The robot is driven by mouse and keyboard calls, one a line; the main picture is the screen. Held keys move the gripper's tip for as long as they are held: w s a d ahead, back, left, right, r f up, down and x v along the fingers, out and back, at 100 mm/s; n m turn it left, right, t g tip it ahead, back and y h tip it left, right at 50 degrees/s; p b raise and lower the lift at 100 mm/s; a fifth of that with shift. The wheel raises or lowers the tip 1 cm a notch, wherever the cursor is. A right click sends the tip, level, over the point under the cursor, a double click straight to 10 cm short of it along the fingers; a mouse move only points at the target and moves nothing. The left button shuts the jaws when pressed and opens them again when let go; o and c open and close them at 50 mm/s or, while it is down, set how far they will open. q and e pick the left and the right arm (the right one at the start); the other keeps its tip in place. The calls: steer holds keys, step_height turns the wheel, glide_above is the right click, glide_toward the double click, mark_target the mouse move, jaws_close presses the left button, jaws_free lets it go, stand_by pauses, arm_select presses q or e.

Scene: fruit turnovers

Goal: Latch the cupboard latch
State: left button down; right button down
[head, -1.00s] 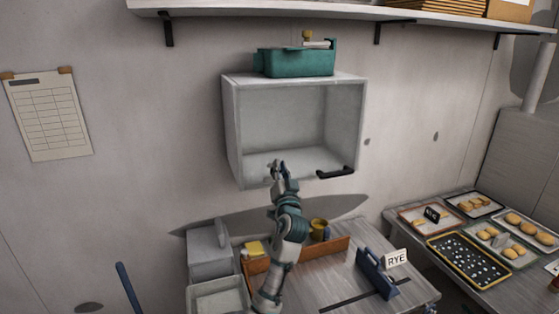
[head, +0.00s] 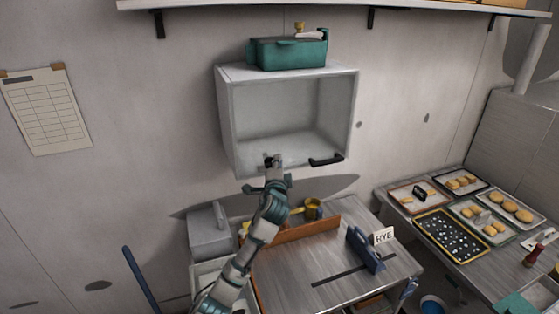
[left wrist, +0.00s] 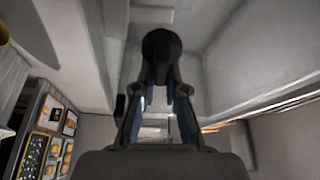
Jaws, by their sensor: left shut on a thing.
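The cupboard (head: 227,118) is a pale grey box on the wall, and its inside shows empty in the head view. A black bar handle (head: 326,160) sits at its lower front edge, right of my left gripper. My left gripper (head: 271,168) is at the lower front edge of the cupboard. In the left wrist view its fingers (left wrist: 160,92) are shut on a dark round-ended knob (left wrist: 160,48). Whether this knob is the cupboard latch I cannot tell. My right gripper is not in view.
A teal box (head: 288,53) stands on the cupboard, under a wall shelf (head: 330,12). Below are a worktable (head: 335,267) with an orange-brown board (head: 305,233), a blue holder (head: 364,250) and a RYE sign (head: 383,236). Trays of pastries (head: 452,236) lie at right.

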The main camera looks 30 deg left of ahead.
arm_select(q)
steer(key=shift+a+f+m+g, duration=0.15)
steer(key=shift+f+m+g, duration=0.35)
steer(key=shift+m, duration=0.6)
